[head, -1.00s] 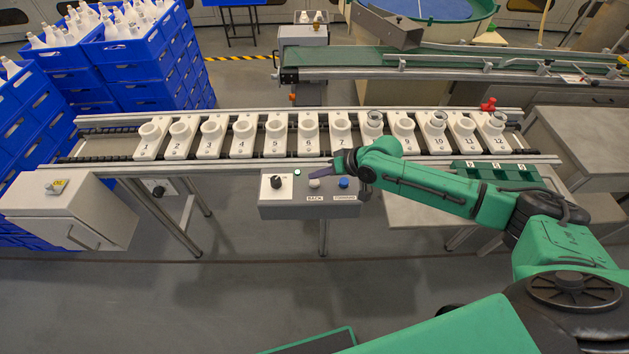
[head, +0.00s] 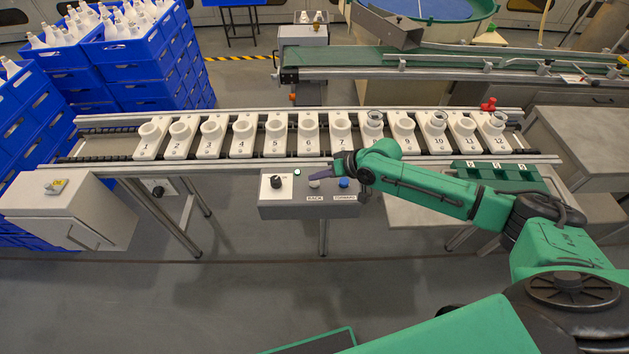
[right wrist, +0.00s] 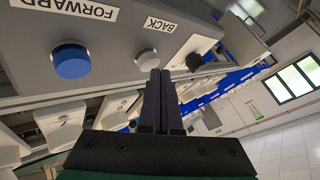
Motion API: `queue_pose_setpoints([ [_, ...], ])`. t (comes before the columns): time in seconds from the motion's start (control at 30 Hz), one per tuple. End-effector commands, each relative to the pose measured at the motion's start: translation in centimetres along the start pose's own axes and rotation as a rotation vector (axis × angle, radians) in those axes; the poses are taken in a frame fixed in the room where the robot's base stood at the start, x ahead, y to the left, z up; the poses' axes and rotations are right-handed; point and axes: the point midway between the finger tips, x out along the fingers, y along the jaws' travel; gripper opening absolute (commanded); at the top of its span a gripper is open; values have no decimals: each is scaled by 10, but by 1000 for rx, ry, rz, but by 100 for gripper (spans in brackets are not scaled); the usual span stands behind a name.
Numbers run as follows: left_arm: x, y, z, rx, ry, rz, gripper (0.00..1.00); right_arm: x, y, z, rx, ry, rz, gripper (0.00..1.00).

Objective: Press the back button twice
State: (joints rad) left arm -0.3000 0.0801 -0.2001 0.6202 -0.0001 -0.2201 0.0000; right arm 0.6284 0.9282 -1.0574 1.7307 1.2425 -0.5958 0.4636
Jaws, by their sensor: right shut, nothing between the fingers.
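The control box (head: 290,208) hangs at the front of the conveyor rail. Its white BACK button (head: 314,184) sits above the BACK label, with the blue FORWARD button (head: 344,183) to its right. My right gripper (head: 314,178) is shut and empty, its dark fingers pointing left at the white button. In the right wrist view the closed fingertips (right wrist: 160,72) are right at the edge of the BACK button (right wrist: 147,58). I cannot tell whether they touch it or whether it is pressed. My left gripper is not in view.
A black knob (head: 276,181) is left of the BACK button. Behind the box, the conveyor (head: 100,155) carries a row of numbered white holders, some with glass pieces. Blue crates (head: 130,75) stand back left.

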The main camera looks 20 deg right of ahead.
Motion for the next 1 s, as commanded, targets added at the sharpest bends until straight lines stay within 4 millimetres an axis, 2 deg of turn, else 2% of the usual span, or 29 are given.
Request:
queue_pose_setpoints([
  [1.0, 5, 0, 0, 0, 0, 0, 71, 7, 5, 5, 1, -1, 0, 0],
])
